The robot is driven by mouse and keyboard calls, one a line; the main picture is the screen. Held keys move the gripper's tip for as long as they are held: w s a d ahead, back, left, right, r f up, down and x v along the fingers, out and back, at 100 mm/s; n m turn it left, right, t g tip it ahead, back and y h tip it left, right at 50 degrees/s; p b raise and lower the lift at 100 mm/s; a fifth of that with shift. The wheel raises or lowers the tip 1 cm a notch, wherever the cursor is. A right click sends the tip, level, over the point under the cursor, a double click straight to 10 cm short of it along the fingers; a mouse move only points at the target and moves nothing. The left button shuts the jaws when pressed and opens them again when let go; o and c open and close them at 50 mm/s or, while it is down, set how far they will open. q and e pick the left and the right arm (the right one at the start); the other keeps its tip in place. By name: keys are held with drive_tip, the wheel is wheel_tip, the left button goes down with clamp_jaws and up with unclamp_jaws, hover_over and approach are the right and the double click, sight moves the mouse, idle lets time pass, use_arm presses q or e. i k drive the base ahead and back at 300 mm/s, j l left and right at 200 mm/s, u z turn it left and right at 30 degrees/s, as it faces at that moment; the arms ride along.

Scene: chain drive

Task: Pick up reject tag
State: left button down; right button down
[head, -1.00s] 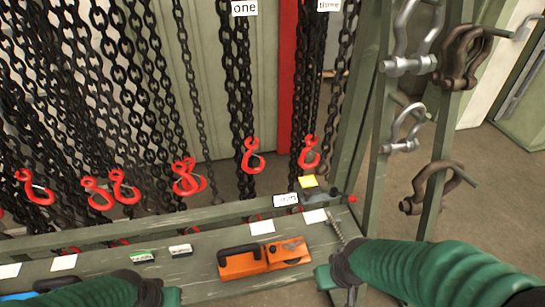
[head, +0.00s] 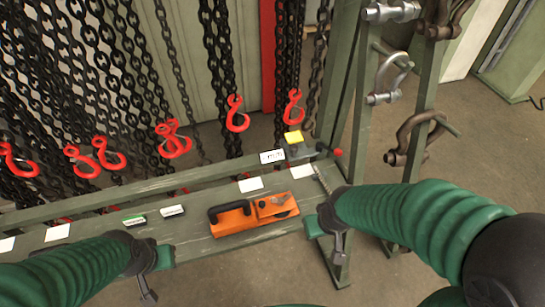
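No tag can be read as the reject tag. A small yellow piece (head: 294,137) lies by a grey device with a red knob at the back right of the bench; I cannot tell whether it is the tag. Several white cards lie along the bench, one of them (head: 302,171) near the right end. My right gripper (head: 325,236) is at the bench's right end, right of an orange tool and in front of the yellow piece. My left gripper (head: 157,272) is at the bench's front edge, left of the orange tool. Neither visibly holds anything; their finger gaps are unclear.
The orange tool (head: 254,213) lies on the green bench (head: 192,232) between my grippers. Two small blocks (head: 172,211) lie to its left. Black chains with red hooks (head: 237,114) hang behind. Shackles (head: 385,75) hang on the green frame at right.

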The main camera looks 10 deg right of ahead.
sight(175, 211)
drive_tip(key=i+l+u, duration=0.3)
drive_tip(key=i+l, duration=0.35)
drive_tip(key=i, duration=0.1)
